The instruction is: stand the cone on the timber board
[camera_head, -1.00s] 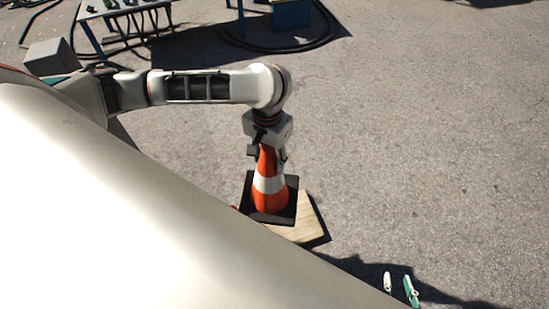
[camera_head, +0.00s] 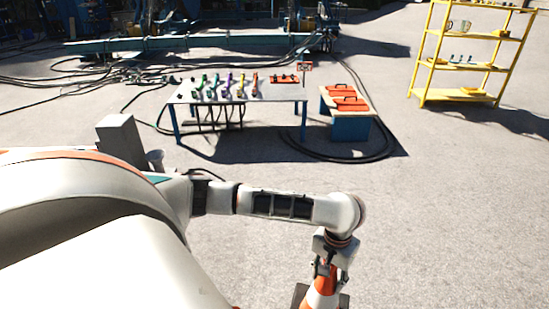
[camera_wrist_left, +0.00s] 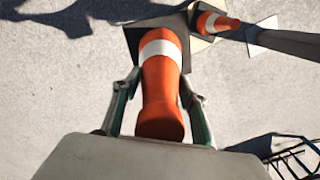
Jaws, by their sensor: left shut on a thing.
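My left gripper (camera_head: 328,268) is shut on the upper part of an orange-and-white cone (camera_head: 321,291), which has a square black base. The left wrist view shows the cone (camera_wrist_left: 160,85) between the two fingers, its base (camera_wrist_left: 137,40) pointing away from the hand. A pale beige patch that looks like the timber board (camera_wrist_left: 205,42) shows just past the base's right edge; most of it is hidden. I cannot tell whether the base touches it. The board is not visible in the current head view. My right gripper is not in view.
A second cone (camera_wrist_left: 217,22) and a pale square plate (camera_wrist_left: 262,36) lie near the board. Farther off stand a work table (camera_head: 262,92) with coloured tools, a blue-legged bench (camera_head: 350,128) ringed by black hose, and a yellow shelf (camera_head: 420,75). The pavement at right is clear.

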